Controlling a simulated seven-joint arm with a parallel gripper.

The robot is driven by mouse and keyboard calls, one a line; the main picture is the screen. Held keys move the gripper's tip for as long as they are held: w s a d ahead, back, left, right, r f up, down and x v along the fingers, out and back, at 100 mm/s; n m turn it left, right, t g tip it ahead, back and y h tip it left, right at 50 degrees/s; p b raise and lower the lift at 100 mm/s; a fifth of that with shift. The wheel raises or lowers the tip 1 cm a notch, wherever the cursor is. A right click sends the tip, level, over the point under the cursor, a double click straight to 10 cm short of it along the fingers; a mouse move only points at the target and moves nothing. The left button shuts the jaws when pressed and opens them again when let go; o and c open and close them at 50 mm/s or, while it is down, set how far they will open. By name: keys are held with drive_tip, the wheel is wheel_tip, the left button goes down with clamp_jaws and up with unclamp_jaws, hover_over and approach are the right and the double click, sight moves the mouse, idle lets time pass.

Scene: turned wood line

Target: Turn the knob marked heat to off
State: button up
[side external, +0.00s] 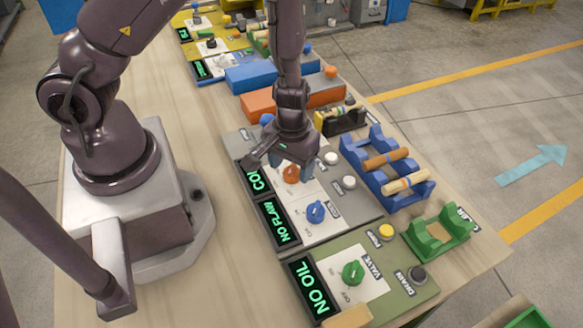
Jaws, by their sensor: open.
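An orange knob (291,174) sits on a white plate of the grey panel, beside a green-lit display (258,181) reading "CO" with the rest hidden by my gripper. No label reading heat is legible. My gripper (281,162) is open and points down, just above and around the back of the orange knob. I cannot tell whether it touches the knob. A blue knob (315,211) on the same panel has a display (281,222) that seems to read "NO FLAW" or similar. A green knob (352,273) marked valve is on the green panel beside a "NO OIL" display (313,287).
White push buttons (349,182) stand right of the knobs. A yellow button (386,232) and a dark button (417,274) are on the green panel. A blue rack (370,160) holds wooden pieces. A green cradle (437,235) is nearby. Orange and blue blocks (250,79) lie behind.

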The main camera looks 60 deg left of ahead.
sight(292, 168)
drive_tip(key=shift+f, duration=0.75)
drive_tip(key=shift+c, duration=0.4)
drive_tip(key=c, duration=0.8)
drive_tip(key=shift+n, duration=1.5)
drive_tip(key=shift+c, duration=0.2)
drive_tip(key=o, duration=0.9)
wheel_tip(292, 168, up, 13)
drive_tip(key=shift+r, duration=0.1)
